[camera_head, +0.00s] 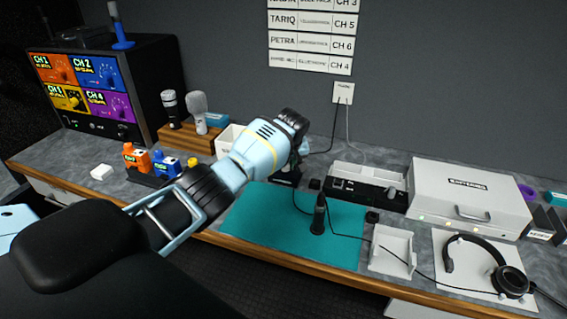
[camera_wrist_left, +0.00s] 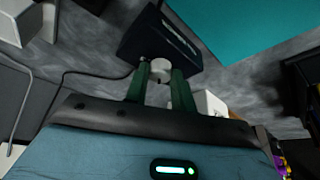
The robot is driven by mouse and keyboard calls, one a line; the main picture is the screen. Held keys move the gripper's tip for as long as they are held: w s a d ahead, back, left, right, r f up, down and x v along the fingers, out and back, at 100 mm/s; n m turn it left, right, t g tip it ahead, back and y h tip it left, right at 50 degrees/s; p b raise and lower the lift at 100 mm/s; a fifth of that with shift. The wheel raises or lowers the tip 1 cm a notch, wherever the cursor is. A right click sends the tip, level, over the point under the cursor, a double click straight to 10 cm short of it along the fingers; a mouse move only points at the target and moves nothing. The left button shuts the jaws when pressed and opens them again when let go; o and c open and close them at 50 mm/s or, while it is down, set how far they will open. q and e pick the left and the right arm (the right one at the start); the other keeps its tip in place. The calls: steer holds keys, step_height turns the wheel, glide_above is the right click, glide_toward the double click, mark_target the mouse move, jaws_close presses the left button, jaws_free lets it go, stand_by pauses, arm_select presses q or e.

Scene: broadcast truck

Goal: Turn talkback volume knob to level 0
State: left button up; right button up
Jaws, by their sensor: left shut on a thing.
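The talkback volume knob is a small pale round knob (camera_wrist_left: 160,68) on the edge of a dark box (camera_wrist_left: 150,32) in the left wrist view. My left gripper (camera_wrist_left: 159,82) has its two dark green fingers on either side of the knob and is shut on it. In the head view the left gripper (camera_head: 301,148) reaches down at the back edge of the teal mat. The dark box (camera_head: 286,179) shows partly below it there; the arm hides the knob. I cannot read any level marking. My right gripper is not in view.
A teal mat (camera_head: 255,215) holds a black upright handheld device (camera_head: 319,215). A headset (camera_head: 487,262), a white tray (camera_head: 392,250) and a white case (camera_head: 465,195) are to the right. Orange (camera_head: 135,156) and blue (camera_head: 165,165) units are left of my arm. Cables cross the desk.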

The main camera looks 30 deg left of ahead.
arm_select(q)
steer(key=n, duration=0.1)
steer(key=n+g, duration=0.1)
steer(key=shift+w+d+f+n+y+b, duration=0.2)
steer(key=shift+n+y+b, duration=0.1)
steer(key=shift+n, duration=0.1)
steer(key=n+g+b, duration=0.1)
steer(key=n, duration=0.1)
steer(key=shift+f+n, duration=0.1)
steer(key=shift+n, duration=0.3)
steer(key=n+g+b, duration=0.1)
steer(key=n+b, duration=0.1)
steer(key=n, duration=0.1)
steer(key=shift+w+y, duration=0.1)
steer(key=shift+y, duration=0.3)
steer(key=shift+a+r+n+b, duration=0.1)
steer(key=shift+r+n+b, duration=0.2)
steer(key=shift+n, duration=0.2)
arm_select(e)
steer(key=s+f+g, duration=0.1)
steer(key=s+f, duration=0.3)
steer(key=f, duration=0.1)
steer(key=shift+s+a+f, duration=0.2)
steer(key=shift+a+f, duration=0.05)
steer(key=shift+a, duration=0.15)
arm_select(q)
steer(key=shift+g, duration=0.3)
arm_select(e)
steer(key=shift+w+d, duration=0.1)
